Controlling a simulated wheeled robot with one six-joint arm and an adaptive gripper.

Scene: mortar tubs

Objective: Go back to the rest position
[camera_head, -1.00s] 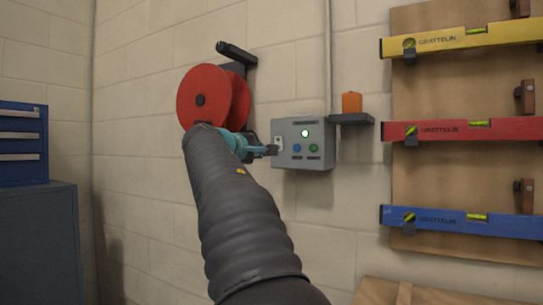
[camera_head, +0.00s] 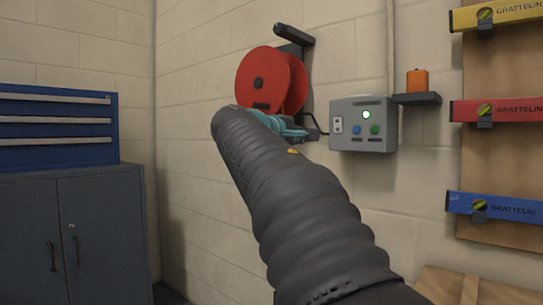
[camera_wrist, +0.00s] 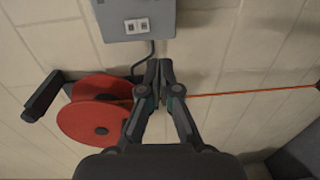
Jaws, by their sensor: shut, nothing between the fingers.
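My gripper (camera_head: 298,133) is shut and empty at the end of my dark sleeved arm, in front of the wall below the red reel. In the wrist view my gripper (camera_wrist: 160,95) has its fingertips together, with the wall behind them. The red reel (camera_head: 262,80) hangs on a dark wall bracket; the wrist view shows the reel (camera_wrist: 95,125) to the left of the fingers. A grey control box (camera_head: 372,141) with a lit green lamp is on the wall right of the gripper. It also shows at the top of the wrist view (camera_wrist: 120,18).
An orange object (camera_head: 417,82) stands on a small dark shelf (camera_head: 416,99). Yellow, red (camera_head: 515,110) and blue levels hang on a wooden board at right. A blue drawer chest (camera_head: 55,128) sits on a grey cabinet (camera_head: 100,235) at left. An orange line (camera_wrist: 250,91) crosses the wrist view.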

